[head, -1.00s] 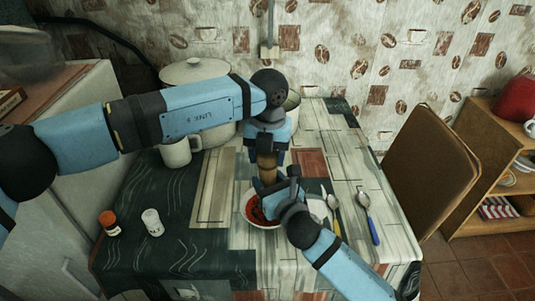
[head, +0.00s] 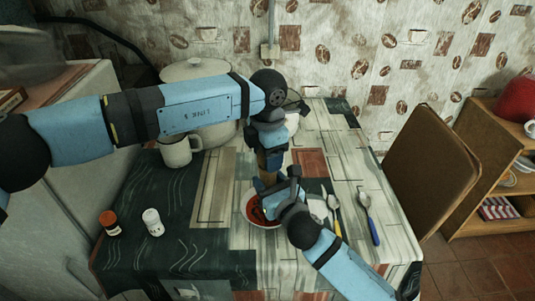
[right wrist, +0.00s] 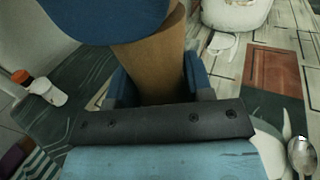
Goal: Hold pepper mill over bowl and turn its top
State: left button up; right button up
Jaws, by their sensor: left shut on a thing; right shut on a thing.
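The wooden pepper mill (head: 270,162) is upright above the bowl (head: 248,213), which is white with red contents. My left gripper (head: 271,147) comes down from above and is shut on the mill's top. My right gripper (head: 270,180) is shut on the mill's lower body. In the right wrist view the mill's brown body (right wrist: 158,66) stands between my right fingers, with blue fingers of my left gripper (right wrist: 140,14) above it. The grippers hide most of the mill, and my right gripper covers part of the bowl.
A white mug (head: 176,151) and a large lidded pot (head: 193,70) stand behind, partly covered by my left arm. An orange-capped shaker (head: 109,223) and a white shaker (head: 152,222) stand front left. A spoon (head: 363,203) and yellow-handled cutlery (head: 335,208) lie right of the bowl.

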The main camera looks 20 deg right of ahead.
pick_arm(q)
jog(key=m, duration=0.5)
jog(key=shift+w+m, duration=0.1)
jog(key=shift+m, duration=0.2)
dwell(0.4)
jog(key=o, duration=0.9)
jog(key=shift+o, duration=0.2)
notch_tip(320, 180, up, 12)
jog(key=shift+a, duration=0.1)
